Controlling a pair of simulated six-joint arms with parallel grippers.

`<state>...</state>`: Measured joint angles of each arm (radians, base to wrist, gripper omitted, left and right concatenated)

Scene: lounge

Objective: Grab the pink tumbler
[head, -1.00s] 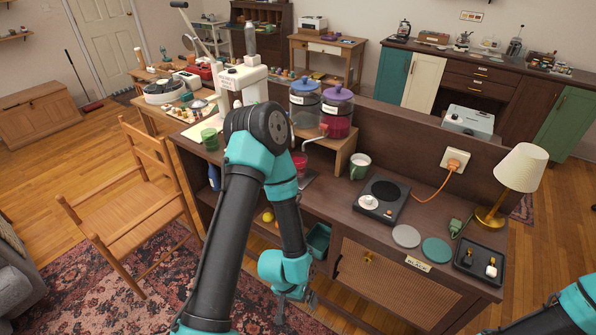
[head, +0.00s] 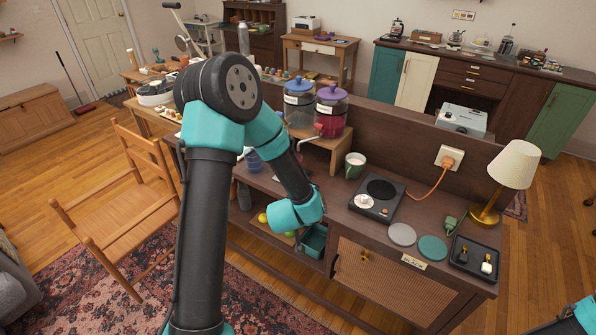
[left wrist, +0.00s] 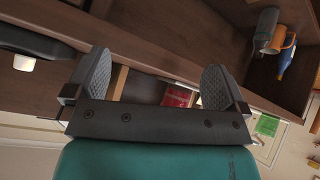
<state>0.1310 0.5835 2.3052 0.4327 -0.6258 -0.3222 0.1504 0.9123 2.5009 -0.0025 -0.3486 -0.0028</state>
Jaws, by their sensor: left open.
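I cannot make out the pink tumbler clearly now; in the head view my left arm covers the part of the counter by the drink dispensers. In the left wrist view a small red-pink patch (left wrist: 177,97) shows between the fingers; I cannot tell whether it is the tumbler. My left gripper (left wrist: 158,65) is open and empty, facing the dark wood cabinet. In the head view its wrist is in front of the cabinet's open shelf and its fingers are hidden. Only a piece of my right arm shows at the lower right edge; its gripper is out of view.
Dispensers with blue (head: 299,102) and purple (head: 331,110) lids stand on a raised shelf. A green mug (head: 355,166), a hot plate (head: 380,198) and a lamp (head: 505,182) are on the counter. A wooden chair (head: 120,215) stands left.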

